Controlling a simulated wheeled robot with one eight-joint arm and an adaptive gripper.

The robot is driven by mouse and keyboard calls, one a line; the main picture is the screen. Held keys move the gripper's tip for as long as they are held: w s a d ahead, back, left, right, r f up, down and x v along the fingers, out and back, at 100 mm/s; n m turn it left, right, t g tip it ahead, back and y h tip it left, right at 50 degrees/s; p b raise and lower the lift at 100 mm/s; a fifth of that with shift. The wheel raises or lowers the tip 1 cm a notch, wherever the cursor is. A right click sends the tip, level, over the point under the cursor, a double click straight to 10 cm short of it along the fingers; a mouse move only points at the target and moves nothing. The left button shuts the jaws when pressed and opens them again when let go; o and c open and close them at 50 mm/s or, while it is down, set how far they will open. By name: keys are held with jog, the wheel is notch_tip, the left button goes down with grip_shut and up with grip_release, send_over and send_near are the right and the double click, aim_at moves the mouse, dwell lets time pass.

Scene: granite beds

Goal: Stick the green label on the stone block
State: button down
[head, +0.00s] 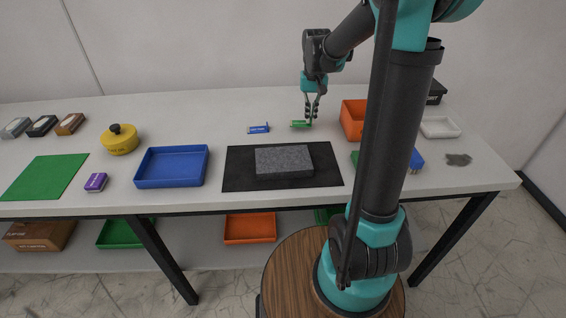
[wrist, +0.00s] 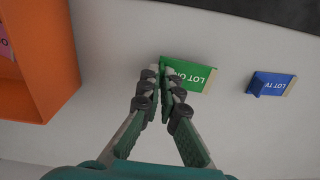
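The green label (head: 301,124) lies at the back of the table, right of the middle. In the wrist view the green label (wrist: 190,78) shows white lettering, with its left end between my fingertips. My gripper (head: 311,116) points down over it. In the wrist view my gripper (wrist: 160,80) has its fingertips close together around that end. I cannot tell whether they press on it. The stone block (head: 284,161), a grey speckled slab, lies flat on a black mat (head: 238,170) nearer the front edge. I see no label on its visible faces.
A blue label (head: 259,128) lies left of the green one. An orange bin (head: 353,118) stands close on the right. A blue tray (head: 172,167) and a yellow round container (head: 120,140) stand left of the mat. The table between labels and mat is clear.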

jog(key=shift+d+r, duration=0.2)
jog(key=shift+r, duration=0.55)
dwell(0.4)
jog(key=shift+r, duration=2.5)
jog(key=shift+s, duration=0.1)
